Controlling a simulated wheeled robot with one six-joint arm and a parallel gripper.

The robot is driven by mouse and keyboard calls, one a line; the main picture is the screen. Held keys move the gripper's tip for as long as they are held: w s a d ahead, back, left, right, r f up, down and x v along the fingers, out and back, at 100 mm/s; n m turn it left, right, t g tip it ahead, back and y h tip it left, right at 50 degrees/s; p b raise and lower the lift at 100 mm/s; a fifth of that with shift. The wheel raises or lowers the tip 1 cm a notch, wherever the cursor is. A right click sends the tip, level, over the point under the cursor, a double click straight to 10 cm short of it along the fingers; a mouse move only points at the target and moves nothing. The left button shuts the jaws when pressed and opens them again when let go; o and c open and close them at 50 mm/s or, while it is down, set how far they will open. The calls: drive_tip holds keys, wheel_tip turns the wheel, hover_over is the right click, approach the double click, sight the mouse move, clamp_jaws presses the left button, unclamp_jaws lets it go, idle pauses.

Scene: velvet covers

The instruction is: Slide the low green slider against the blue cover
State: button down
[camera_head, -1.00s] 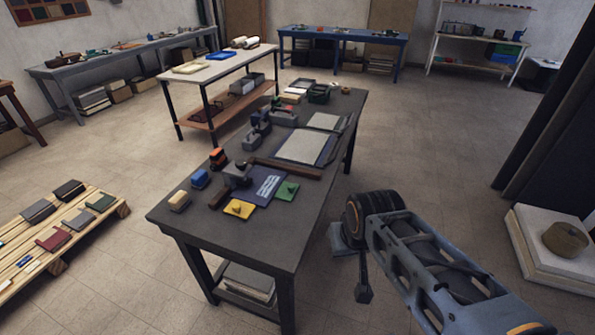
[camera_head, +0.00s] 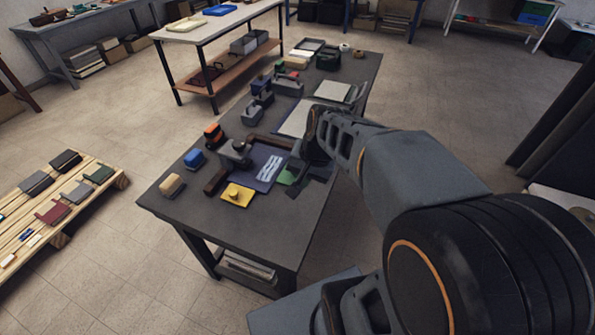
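The green slider (camera_head: 285,177) is a low flat plate on the dark table, at the right edge of the blue cover. It is partly hidden by my gripper, and I cannot tell whether it touches the cover. The blue cover (camera_head: 262,183) lies flat, with pale markings on it. My gripper (camera_head: 299,172) points down at the green slider. Its fingertips are small and dark here, so I cannot tell whether they are open or shut or touch the slider.
A yellow plate with a knob (camera_head: 237,195) lies at the cover's near edge. Brown bars (camera_head: 270,140) border its far and left sides, with a grey clamp-like block (camera_head: 233,153) at their corner. The near tabletop is clear.

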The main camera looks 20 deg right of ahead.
drive_tip(key=w+d+f+m+t+y, duration=0.1)
drive_tip(key=w+d+f+m+y, duration=0.1)
drive_tip(key=w+d+f+m, duration=0.5)
drive_tip(key=w+d+f+m+t+y, duration=0.2)
drive_tip(key=w+d+m+y, duration=0.1)
drive_tip(key=d+m, duration=0.7)
drive_tip(key=shift+m, duration=0.4)
drive_tip(key=x, duration=1)
drive_tip(key=shift+f, duration=0.2)
drive_tip(key=shift+w+a, duration=0.6)
drive_tip(key=shift+a, duration=0.25)
drive_tip(key=shift+w+a+f, duration=0.15)
drive_tip(key=shift+w+a, duration=0.4)
drive_tip(key=shift+a, duration=0.15)
drive_tip(key=shift+w+a, duration=0.5)
drive_tip(key=shift+a, duration=0.15)
